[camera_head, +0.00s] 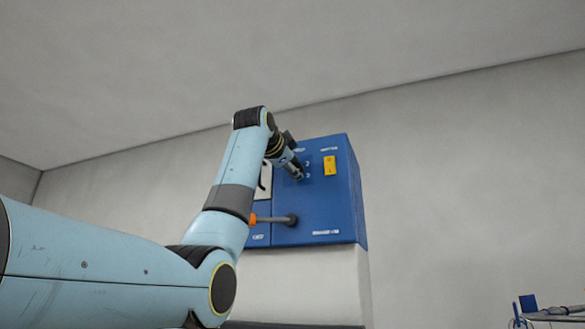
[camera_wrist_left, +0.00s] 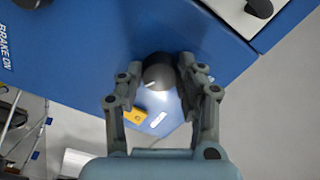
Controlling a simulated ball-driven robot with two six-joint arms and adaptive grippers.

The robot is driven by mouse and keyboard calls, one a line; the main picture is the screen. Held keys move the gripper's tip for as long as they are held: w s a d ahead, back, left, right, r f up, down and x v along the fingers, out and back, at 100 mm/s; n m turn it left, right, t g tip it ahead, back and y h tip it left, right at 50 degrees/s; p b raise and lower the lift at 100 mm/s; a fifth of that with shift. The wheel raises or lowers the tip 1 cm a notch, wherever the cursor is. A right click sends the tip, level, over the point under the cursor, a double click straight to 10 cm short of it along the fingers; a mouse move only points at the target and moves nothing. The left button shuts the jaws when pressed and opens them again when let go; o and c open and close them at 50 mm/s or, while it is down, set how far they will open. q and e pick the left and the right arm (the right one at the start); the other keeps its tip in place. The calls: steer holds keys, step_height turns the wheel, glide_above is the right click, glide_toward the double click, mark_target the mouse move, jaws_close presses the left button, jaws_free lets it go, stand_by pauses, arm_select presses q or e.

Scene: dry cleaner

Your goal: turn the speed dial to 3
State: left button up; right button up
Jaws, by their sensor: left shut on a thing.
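The speed dial (camera_wrist_left: 158,74) is a dark round knob with a white pointer mark on the blue control box (camera_head: 341,206). In the left wrist view the mark points to the lower left. My left gripper (camera_wrist_left: 161,68) has its two fingers around the knob and is shut on it. In the head view the gripper (camera_head: 298,174) reaches the box front and hides the dial. White numerals 2 and 3 show just right of the gripper there. I cannot read which number the pointer meets. My right gripper is in neither view.
A yellow switch (camera_head: 330,166) sits right of the dial. A white panel with a dark handle (camera_head: 264,179) lies left of the dial.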

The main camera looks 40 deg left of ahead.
arm_select(q)
steer(key=o, duration=1.1)
steer(key=shift+c, duration=0.2)
steer(key=shift+o, duration=0.4)
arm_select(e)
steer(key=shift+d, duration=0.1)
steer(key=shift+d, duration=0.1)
arm_select(q)
steer(key=shift+s, duration=0.1)
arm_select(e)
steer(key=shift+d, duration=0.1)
arm_select(q)
steer(key=v, duration=1.1)
steer(key=shift+s+d, duration=0.2)
steer(key=shift+s, duration=0.2)
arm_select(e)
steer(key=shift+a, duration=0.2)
